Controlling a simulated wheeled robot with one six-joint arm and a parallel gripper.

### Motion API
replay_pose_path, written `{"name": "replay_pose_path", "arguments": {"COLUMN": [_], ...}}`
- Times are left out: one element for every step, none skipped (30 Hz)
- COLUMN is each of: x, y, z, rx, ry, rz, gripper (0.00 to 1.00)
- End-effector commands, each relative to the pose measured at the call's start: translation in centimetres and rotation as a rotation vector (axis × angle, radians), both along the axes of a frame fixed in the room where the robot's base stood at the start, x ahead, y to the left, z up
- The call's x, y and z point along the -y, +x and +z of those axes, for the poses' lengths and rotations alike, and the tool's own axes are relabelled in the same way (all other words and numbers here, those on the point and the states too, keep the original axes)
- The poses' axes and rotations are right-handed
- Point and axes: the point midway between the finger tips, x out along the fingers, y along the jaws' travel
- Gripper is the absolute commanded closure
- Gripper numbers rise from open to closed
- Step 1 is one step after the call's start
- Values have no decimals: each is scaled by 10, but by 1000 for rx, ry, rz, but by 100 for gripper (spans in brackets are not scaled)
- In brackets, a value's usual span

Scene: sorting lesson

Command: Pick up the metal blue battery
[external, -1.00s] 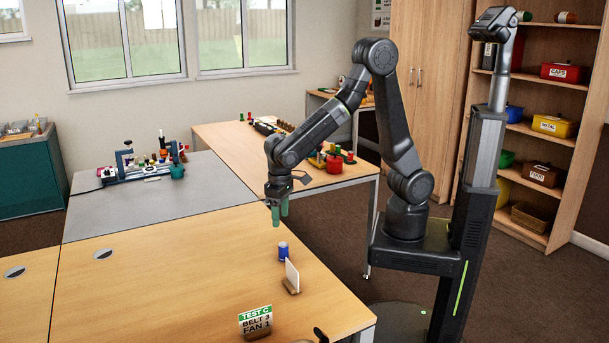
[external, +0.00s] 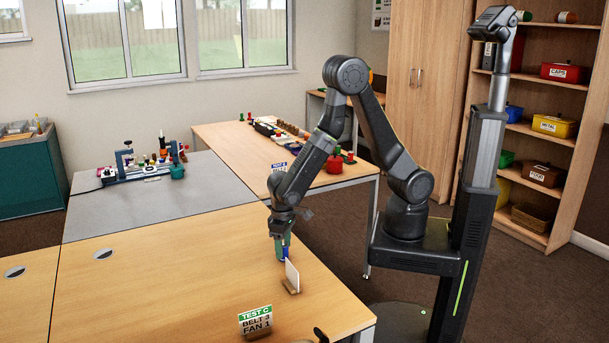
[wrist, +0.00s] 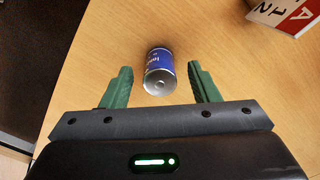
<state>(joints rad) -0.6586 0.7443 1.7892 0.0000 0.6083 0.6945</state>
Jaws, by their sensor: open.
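The blue metal battery (wrist: 159,70) stands on the wooden table (wrist: 110,45). In the wrist view it has a blue label with white print and a silver end facing the camera. My gripper (wrist: 160,84) is open, with one green finger on each side of the battery and a visible gap to both. In the external view my gripper (external: 281,245) is low over the table, and its fingers partly hide the battery (external: 283,254).
A white card in a wooden holder (external: 292,275) stands just beside the battery. A "TEST C" sign (external: 256,321) is near the table's front edge. The table's left side is clear.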

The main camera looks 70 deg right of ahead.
Motion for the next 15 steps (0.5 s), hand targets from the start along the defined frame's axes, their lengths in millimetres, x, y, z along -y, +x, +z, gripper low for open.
{"name": "replay_pose_path", "arguments": {"x": [1, 0, 0, 0, 0, 0, 0, 0, 0, 0, 0, 0, 0, 0, 0], "y": [0, 0, 0, 0, 0, 0, 0, 0, 0, 0, 0, 0, 0, 0, 0], "z": [-7, -10, -14, -17, -19, -20, -21, -22, -22, -22, -22, -22, -22, -22, -22], "rx": [-3, -2, -2, -2, -1, -1, 0, 0, 0, 0, 0, 0, 0, 0, 0], "ry": [-2, -2, -2, -2, -1, 0, 0, 0, 0, 0, 0, 0, 0, 0, 0], "rz": [0, 0, 0, 0, 1, 1, 1, 1, 1, 1, 1, 1, 1, 1, 1], "gripper": [45, 45, 45, 45, 45, 45, 45, 45, 45, 45, 45, 45, 45, 45, 49]}}
